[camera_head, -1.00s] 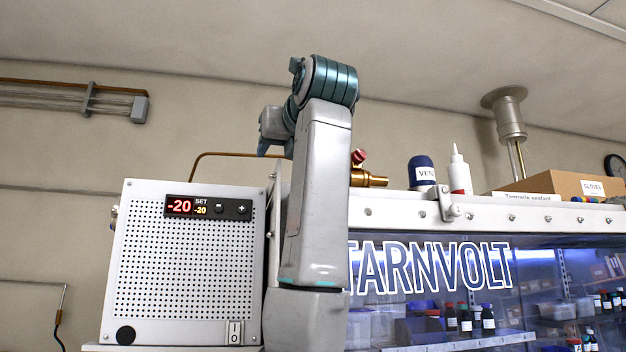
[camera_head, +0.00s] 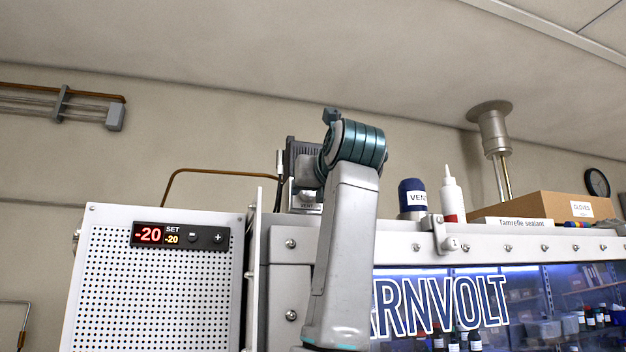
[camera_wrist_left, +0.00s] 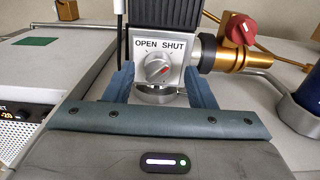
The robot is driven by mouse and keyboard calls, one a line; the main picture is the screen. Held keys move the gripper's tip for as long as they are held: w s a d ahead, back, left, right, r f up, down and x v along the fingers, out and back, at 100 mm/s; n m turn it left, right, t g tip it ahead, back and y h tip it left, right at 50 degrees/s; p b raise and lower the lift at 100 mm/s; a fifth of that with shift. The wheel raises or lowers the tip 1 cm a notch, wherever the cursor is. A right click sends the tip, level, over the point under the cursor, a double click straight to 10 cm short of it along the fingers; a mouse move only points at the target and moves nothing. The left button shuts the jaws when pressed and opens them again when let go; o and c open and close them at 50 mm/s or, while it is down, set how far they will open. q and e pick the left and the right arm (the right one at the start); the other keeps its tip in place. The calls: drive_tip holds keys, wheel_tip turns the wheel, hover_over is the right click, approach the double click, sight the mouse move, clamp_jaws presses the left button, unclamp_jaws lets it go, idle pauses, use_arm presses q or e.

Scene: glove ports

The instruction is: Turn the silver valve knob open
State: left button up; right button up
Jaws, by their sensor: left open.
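My left gripper (camera_wrist_left: 161,75) is open, with one blue-grey finger on each side of the plate and knob. I cannot tell whether the fingers touch it. In the head view, my left arm's teal wrist (camera_head: 355,145) is raised in front of the dark-finned vent unit (camera_head: 304,155); the knob and fingertips are hidden there. My right gripper is not in view.
A brass pipe (camera_wrist_left: 225,60) with a red knob (camera_wrist_left: 241,29) lies right of the plate. A cooler box (camera_head: 150,285) reading -20 stands left.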

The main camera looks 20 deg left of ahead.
use_arm(q)
drive_tip(key=shift+w+a+f, duration=0.1)
drive_tip(key=shift+w+a, duration=0.4)
drive_tip(key=shift+w, duration=0.05)
drive_tip(key=shift+s+d, duration=0.1)
drive_tip(key=shift+s, duration=0.2)
drive_tip(key=shift+s+d, duration=0.1)
drive_tip(key=shift+c, duration=0.9)
drive_tip(key=c, duration=0.8)
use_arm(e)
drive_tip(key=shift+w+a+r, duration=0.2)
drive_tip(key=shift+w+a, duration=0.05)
